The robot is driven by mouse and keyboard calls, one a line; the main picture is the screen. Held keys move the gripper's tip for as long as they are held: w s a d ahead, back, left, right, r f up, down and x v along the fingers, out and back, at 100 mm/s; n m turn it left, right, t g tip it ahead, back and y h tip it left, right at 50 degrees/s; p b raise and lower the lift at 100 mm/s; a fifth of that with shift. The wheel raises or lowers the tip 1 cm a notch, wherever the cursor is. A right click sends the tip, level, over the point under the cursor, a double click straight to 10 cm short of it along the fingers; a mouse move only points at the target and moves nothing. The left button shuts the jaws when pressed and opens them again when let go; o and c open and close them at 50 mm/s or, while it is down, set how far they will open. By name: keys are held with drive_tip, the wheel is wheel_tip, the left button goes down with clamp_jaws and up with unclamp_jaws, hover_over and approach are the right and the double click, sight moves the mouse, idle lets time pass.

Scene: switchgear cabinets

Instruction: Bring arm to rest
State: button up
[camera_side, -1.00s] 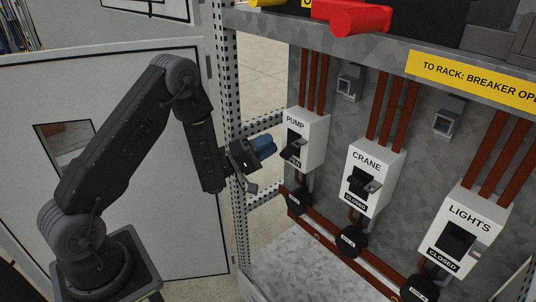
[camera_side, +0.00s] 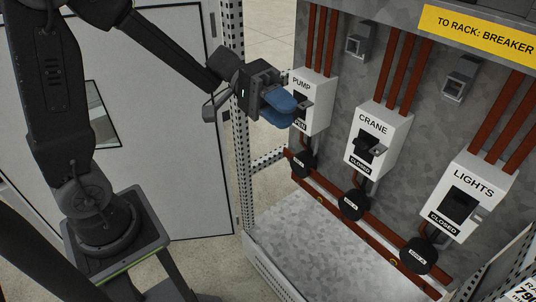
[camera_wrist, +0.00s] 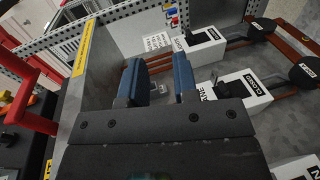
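My gripper (camera_side: 282,104) has blue fingers and is in front of the left edge of the PUMP breaker box (camera_side: 316,112) in the side view. I cannot tell whether it touches the box. In the wrist view the two blue fingers of my gripper (camera_wrist: 159,80) stand apart with nothing held between them. The PUMP box carries a partly hidden label that seems to read OPEN. The CRANE box (camera_side: 396,132) and the LIGHTS box (camera_side: 490,190) both carry CLOSED labels.
Grey brackets (camera_side: 459,78) and a yellow strip (camera_side: 480,35) are above the boxes. The cabinet floor (camera_side: 320,245) is clear. A red handle (camera_wrist: 22,100) shows at left in the wrist view.

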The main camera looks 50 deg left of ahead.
drive_tip(key=s+m+g+y, duration=0.1)
drive_tip(key=s+g+y, duration=0.1)
drive_tip(key=s+y, duration=0.4)
drive_tip(key=s+a+t+y, duration=0.6)
drive_tip(key=s+a+y, duration=0.2)
drive_tip(key=y, duration=0.1)
drive_tip(key=shift+a+f+n+t+y, duration=0.15)
drive_tip(key=shift+a+n+t+y, duration=0.15)
drive_tip(key=shift+n, duration=0.1)
